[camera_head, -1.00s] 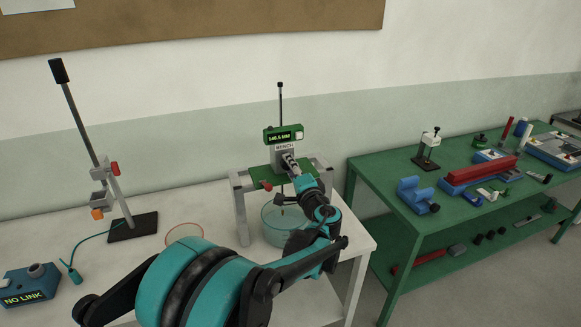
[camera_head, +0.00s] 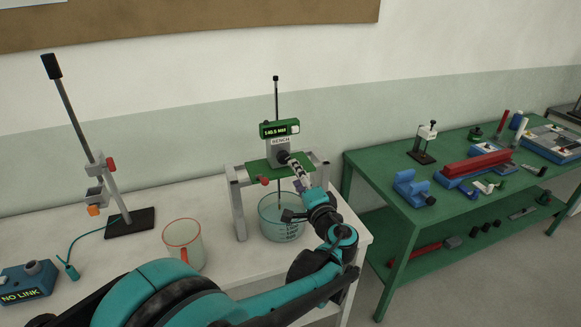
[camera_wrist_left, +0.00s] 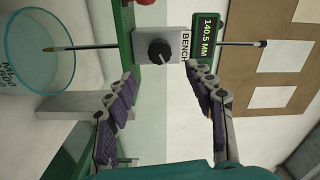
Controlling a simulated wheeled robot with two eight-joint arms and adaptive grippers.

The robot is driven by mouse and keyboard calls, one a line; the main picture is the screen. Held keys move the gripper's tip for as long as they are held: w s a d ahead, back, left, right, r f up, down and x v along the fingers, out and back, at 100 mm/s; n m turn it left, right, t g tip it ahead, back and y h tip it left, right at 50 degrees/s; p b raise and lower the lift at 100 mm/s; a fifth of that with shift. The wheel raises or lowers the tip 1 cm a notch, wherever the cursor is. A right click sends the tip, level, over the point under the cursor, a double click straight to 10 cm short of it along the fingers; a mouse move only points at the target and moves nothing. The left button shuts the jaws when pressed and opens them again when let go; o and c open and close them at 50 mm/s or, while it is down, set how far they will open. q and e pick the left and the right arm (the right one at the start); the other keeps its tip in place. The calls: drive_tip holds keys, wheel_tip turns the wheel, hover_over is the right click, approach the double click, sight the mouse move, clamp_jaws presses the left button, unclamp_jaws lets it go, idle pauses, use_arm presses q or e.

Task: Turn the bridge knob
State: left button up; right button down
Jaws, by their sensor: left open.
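The bridge (camera_head: 271,167) is a grey frame with a green crosspiece on the white bench. It carries a grey block marked BENCH and a thin vertical rod. A black round knob (camera_wrist_left: 159,50) with a pale pointer line sits on the block's face; the head view shows it dark (camera_head: 283,157), just beyond my gripper. The green display (camera_wrist_left: 209,38) above the block reads 140.5 MM. My left gripper (camera_wrist_left: 163,77) is open, its two ridged fingers either side of the knob in the wrist view and apparently short of it. My right gripper is not in view.
A glass beaker (camera_head: 268,226) stands under the bridge. A red-rimmed jug (camera_head: 184,246) and a black-based stand (camera_head: 130,222) are to its left, with a blue NO LINK box (camera_head: 28,281) farther left. A green table (camera_head: 367,175) with tools stands right.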

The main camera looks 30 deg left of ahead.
use_arm(q)
drive_tip(key=shift+v, duration=1.75)
drive_tip(key=n+p, duration=0.4)
drive_tip(key=n, duration=0.8)
approach(285, 160)
drive_tip(key=x, duration=0.9)
drive_tip(key=shift+w+a+r+b, duration=0.1)
drive_tip(key=shift+w+a+b, duration=0.1)
drive_tip(key=shift+a+b, duration=0.2)
drive_tip(key=shift+d, duration=0.1)
drive_tip(key=c, duration=1.2)
